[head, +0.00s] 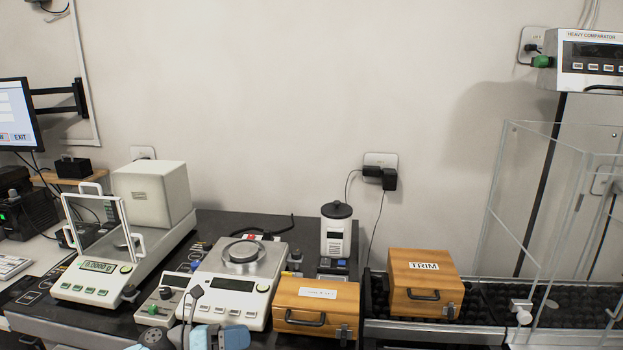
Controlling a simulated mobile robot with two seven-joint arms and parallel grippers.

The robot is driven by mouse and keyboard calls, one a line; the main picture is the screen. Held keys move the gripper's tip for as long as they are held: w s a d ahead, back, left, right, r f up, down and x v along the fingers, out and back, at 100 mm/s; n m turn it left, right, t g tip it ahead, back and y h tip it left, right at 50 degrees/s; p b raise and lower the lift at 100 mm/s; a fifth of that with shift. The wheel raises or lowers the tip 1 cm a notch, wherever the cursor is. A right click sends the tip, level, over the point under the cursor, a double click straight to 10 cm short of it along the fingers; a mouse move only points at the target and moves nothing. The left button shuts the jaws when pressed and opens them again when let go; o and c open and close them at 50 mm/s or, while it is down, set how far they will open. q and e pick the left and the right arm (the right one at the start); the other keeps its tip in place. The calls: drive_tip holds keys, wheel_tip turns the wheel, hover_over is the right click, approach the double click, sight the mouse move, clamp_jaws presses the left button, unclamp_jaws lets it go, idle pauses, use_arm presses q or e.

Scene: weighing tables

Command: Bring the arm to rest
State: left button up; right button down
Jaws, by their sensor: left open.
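My left gripper (205,338) shows only in part at the bottom edge of the head view, as blue-grey and dark pieces in front of the weighing table. It is open, and I see nothing held in it. It is in front of the white balance with a round pan (232,272) and left of the front wooden box (316,305). Most of the left arm is cut off by the frame. My right gripper is not in view.
A glass-shielded balance (95,275) stands at left. A TRIM wooden box (424,283), a white canister (336,236) and a clear enclosure (530,210) stand to the right. A monitor (16,115) is at the far left.

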use_arm(q)
drive_tip(key=s+a+f+m+t+y, duration=0.1)
drive_tip(key=s+f+m+t+y, duration=0.1)
drive_tip(key=s+f+m+y, duration=0.55)
drive_tip(key=s+a+f+m+t+y, duration=0.15)
drive_tip(key=s+f+m, duration=0.25)
drive_tip(key=s+m, duration=0.8)
drive_tip(key=s+a+f+m+t+y, duration=0.1)
drive_tip(key=s+f+m+t+y, duration=0.4)
drive_tip(key=s+m, duration=0.55)
wheel_tip(320, 180, up, 14)
drive_tip(key=a+m+g+p, duration=0.1)
drive_tip(key=g+p, duration=0.1)
drive_tip(key=p, duration=1.7)
drive_tip(key=shift+w+m, duration=0.3)
drive_tip(key=shift+w, duration=0.15)
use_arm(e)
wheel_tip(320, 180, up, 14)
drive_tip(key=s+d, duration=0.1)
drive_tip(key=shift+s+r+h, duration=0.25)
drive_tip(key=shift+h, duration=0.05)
use_arm(q)
drive_tip(key=shift+a, duration=0.1)
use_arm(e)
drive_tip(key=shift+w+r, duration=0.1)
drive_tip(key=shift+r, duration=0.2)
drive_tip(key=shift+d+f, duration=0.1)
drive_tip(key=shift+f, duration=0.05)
